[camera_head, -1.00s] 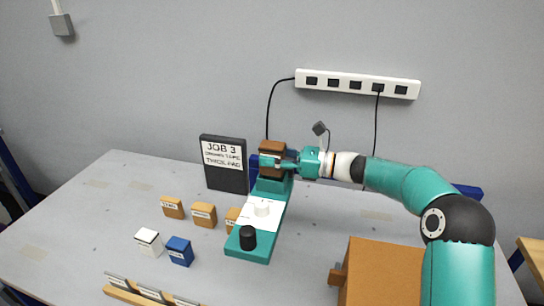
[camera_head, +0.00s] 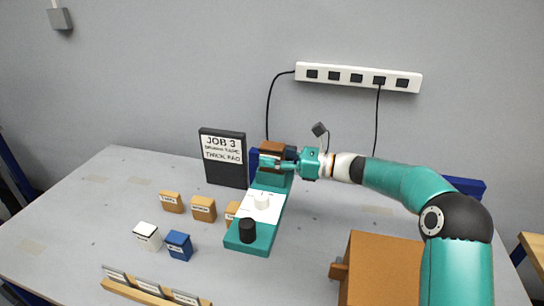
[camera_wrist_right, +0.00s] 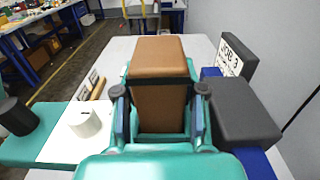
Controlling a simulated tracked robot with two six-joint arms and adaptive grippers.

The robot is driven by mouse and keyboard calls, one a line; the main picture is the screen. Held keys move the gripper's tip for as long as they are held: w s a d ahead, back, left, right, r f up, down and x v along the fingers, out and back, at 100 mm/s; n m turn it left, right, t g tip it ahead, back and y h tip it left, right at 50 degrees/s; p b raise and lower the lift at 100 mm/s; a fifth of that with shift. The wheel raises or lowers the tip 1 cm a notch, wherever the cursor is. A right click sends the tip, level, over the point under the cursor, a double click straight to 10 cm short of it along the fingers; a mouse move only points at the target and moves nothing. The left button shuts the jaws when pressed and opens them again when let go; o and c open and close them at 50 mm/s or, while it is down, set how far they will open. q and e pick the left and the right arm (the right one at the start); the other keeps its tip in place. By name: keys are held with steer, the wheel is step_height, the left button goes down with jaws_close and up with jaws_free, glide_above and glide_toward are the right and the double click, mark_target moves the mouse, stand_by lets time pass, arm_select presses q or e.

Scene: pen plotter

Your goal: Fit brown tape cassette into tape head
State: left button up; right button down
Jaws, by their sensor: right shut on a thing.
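My right gripper (camera_head: 279,162) is shut on the brown tape cassette (camera_head: 271,148) at the rear end of the teal plotter (camera_head: 247,247). In the wrist view the cassette (camera_wrist_right: 157,53) stands between the two fingers (camera_wrist_right: 160,110). A dark grey block (camera_wrist_right: 243,110) on a blue part stands right of the cassette in that view. The tape head seems to be at this rear end, over a teal block (camera_head: 272,180). The fingers hide the cassette's lower part, so I cannot tell whether it is seated. My left gripper is not in view.
A dark sign (camera_head: 223,174) reading JOB 3, brown tape, thick pad stands left of the head. Orange blocks (camera_head: 203,208), a white block (camera_head: 147,236) and a blue block (camera_head: 179,245) sit left of the plotter. A brown box (camera_head: 383,268) stands at the front right.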

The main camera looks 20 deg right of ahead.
steer(key=shift+f+b, duration=0.75)
steer(key=shift+f, duration=0.4)
steer(key=c, duration=0.6)
jaws_free()
steer(key=shift+f, duration=0.1)
steer(key=v, duration=1.2)
